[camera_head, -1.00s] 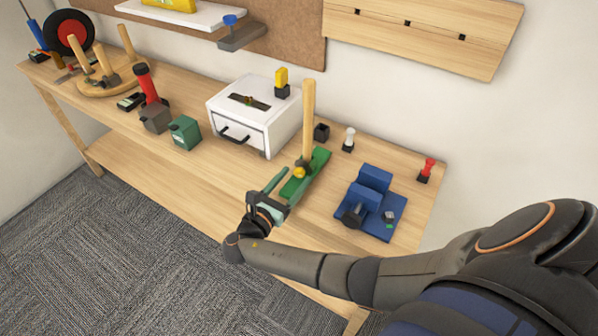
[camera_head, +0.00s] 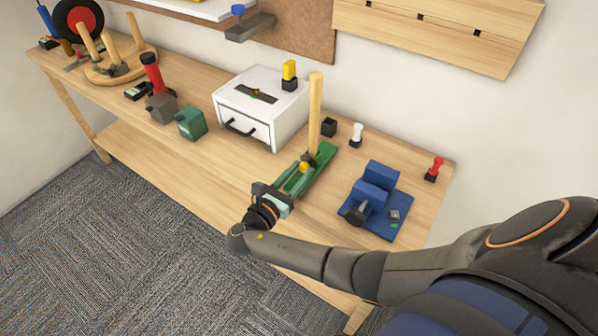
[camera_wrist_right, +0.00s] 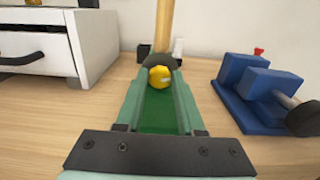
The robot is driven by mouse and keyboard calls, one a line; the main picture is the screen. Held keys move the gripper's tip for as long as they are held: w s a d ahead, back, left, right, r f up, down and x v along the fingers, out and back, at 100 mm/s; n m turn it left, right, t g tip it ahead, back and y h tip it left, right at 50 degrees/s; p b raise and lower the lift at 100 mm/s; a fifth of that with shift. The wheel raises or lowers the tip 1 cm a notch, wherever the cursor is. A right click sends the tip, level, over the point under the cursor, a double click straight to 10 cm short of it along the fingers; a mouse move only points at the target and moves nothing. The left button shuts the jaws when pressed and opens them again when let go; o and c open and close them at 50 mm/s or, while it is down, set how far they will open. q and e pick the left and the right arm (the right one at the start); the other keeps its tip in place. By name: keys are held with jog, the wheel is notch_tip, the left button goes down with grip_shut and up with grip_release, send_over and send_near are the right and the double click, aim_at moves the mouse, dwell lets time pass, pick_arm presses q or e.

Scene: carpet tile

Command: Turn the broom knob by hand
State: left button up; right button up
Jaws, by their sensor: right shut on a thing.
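The broom stands as a wooden handle (camera_head: 315,112) rising from a green base (camera_head: 322,167) on the bench. A yellow knob (camera_head: 304,167) sits low at the front of the handle's dark mount. My right gripper (camera_head: 301,172) reaches in from the front and is shut on the yellow knob. In the right wrist view the knob (camera_wrist_right: 159,77) lies between the two green fingertips (camera_wrist_right: 159,82), with the handle (camera_wrist_right: 163,25) behind it. My left gripper is not in view.
A blue vise (camera_head: 372,196) stands right of the green base. A white drawer box (camera_head: 262,105) stands behind to the left. A green block (camera_head: 191,123) and several tools lie farther left. Small black, white and red pieces stand along the back right. The bench front is clear.

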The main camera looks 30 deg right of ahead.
grip_shut()
jog(key=shift+m, duration=0.3)
jog(key=m, duration=0.3)
jog(key=shift+m+b, duration=0.6)
jog(key=shift+m, duration=1.1)
jog(key=shift+d, duration=0.1)
jog(key=o, duration=0.6)
grip_release()
jog(key=shift+c, duration=0.2)
